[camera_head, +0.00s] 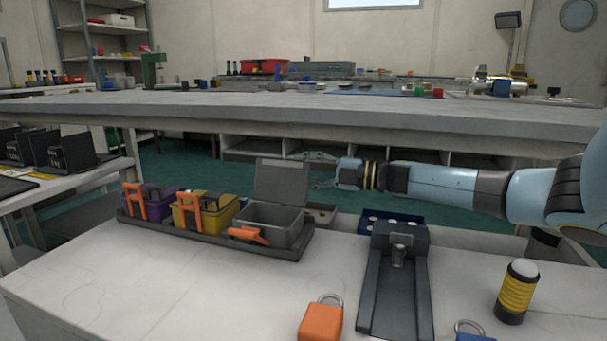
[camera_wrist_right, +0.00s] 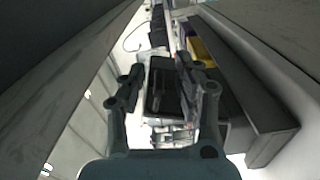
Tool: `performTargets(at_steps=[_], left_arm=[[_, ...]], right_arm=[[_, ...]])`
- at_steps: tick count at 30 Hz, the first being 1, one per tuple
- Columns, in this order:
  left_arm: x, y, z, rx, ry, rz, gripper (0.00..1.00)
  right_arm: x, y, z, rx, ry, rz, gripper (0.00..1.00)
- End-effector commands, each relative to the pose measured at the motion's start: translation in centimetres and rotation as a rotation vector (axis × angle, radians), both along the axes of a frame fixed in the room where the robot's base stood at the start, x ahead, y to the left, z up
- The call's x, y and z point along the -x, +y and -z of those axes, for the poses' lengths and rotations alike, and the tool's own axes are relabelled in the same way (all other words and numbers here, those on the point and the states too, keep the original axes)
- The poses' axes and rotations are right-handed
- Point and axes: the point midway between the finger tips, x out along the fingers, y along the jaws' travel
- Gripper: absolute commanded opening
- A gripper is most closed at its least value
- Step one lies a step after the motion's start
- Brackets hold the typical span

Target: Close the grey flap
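The grey flap (camera_head: 282,182) is the lid of the grey box (camera_head: 272,222) at the right end of a dark tray. It stands open, about upright at the box's back edge. An orange latch (camera_head: 249,235) hangs low on the box front. My right gripper (camera_head: 318,171) points left, just right of the flap, with its fingers spread and nothing held. In the right wrist view, the open fingers (camera_wrist_right: 162,85) have a dark panel between them that appears to be the flap; I cannot tell whether they touch it. My left gripper is not in view.
A yellow box (camera_head: 207,213) and a purple box (camera_head: 152,203) with orange latches share the tray (camera_head: 215,238). A black stand (camera_head: 395,290), an orange block (camera_head: 321,319) and a yellow-black cylinder (camera_head: 516,292) are on the white table. A long grey bench (camera_head: 330,112) runs behind my right arm.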

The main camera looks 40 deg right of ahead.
Motion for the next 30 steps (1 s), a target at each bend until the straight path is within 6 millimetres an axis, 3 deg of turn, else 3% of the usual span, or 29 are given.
performTargets(at_steps=[10, 18, 30], left_arm=[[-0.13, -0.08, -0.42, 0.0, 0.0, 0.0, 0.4], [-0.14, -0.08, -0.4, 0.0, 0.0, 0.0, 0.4], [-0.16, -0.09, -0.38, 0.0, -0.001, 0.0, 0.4]], right_arm=[[-0.28, 0.13, -0.07, 0.0, -0.001, 0.001, 0.33], [-0.26, 0.12, -0.04, 0.0, 0.0, 0.0, 0.0], [-0.21, 0.14, 0.09, 0.0, 0.001, 0.0, 0.0]])
